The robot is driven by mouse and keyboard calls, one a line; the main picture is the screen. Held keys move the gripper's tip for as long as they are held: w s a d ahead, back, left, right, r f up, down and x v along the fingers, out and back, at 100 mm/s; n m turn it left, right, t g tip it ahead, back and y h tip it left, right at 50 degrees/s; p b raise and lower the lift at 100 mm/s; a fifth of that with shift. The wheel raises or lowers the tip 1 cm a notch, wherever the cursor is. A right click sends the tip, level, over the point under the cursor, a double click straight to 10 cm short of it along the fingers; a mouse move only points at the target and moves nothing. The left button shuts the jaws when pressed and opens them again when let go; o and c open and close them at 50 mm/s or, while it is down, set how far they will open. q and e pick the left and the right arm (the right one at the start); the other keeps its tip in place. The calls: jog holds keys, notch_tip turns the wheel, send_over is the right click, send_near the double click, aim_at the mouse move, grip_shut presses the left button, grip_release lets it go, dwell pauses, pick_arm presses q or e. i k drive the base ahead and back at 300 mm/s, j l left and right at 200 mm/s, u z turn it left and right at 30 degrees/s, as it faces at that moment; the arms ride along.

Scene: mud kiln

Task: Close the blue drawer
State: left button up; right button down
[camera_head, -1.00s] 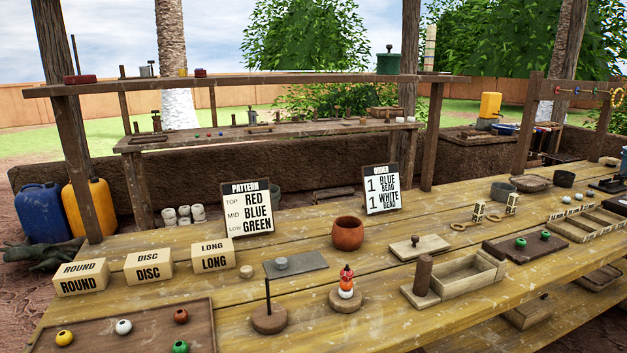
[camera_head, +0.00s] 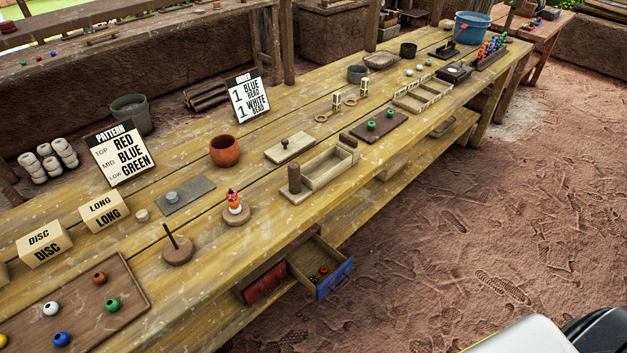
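The blue drawer (camera_head: 334,279) sits under the front edge of the wooden workbench. It is pulled out toward the open floor, with its blue front facing right and a small handle on it. Neither of my grippers is in view.
The long workbench (camera_head: 215,305) holds beads, signs, blocks, a clay pot (camera_head: 224,151) and wooden trays. A lower shelf (camera_head: 376,199) runs beneath it. The reddish dirt floor (camera_head: 480,230) in front is clear. A white and black part shows at bottom right.

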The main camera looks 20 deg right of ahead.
aim_at(317, 263)
jog(key=z, duration=0.85)
